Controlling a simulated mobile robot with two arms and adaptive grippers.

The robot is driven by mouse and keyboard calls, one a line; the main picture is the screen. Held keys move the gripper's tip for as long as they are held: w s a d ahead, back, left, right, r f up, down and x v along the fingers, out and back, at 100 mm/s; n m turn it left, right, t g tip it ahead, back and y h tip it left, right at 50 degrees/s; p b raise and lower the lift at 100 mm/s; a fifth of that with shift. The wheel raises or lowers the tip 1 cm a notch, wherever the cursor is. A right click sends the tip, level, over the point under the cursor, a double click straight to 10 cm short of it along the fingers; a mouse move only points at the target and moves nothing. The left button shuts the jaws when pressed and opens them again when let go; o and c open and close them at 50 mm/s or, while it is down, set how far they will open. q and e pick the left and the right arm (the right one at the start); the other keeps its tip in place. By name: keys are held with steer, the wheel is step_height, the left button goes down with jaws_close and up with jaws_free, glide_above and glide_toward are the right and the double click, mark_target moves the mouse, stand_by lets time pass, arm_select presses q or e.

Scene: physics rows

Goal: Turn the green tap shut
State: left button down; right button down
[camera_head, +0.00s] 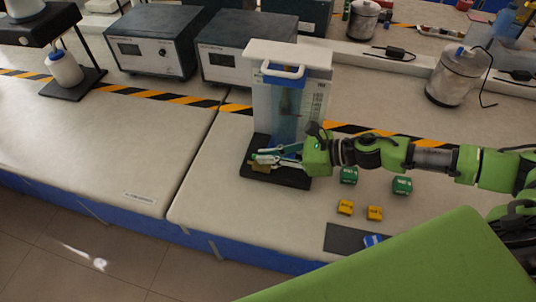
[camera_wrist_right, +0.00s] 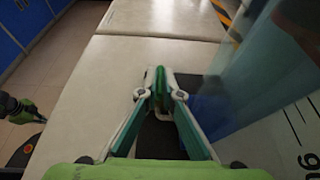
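The green tap (camera_wrist_right: 160,80) shows in the right wrist view, upright between the fingertips of my right gripper (camera_wrist_right: 161,92). The fingertips flank it closely on both sides, and the gripper looks shut on it. In the head view my right gripper (camera_head: 278,158) reaches in from the right, low at the front of a clear tank (camera_head: 318,98) with a white top and handle. There the gripper hides most of the tap. The tank stands on a black base (camera_head: 291,180). My left gripper does not show in the head view.
Green blocks (camera_head: 348,175) and yellow blocks (camera_head: 345,207) lie right of the base, near a dark mat (camera_head: 340,238). Grey instrument boxes (camera_head: 152,45) stand behind. A metal pot (camera_head: 455,78) stands at the right. The bench left of the tank is clear.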

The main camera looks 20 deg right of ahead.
stand_by(0.3)
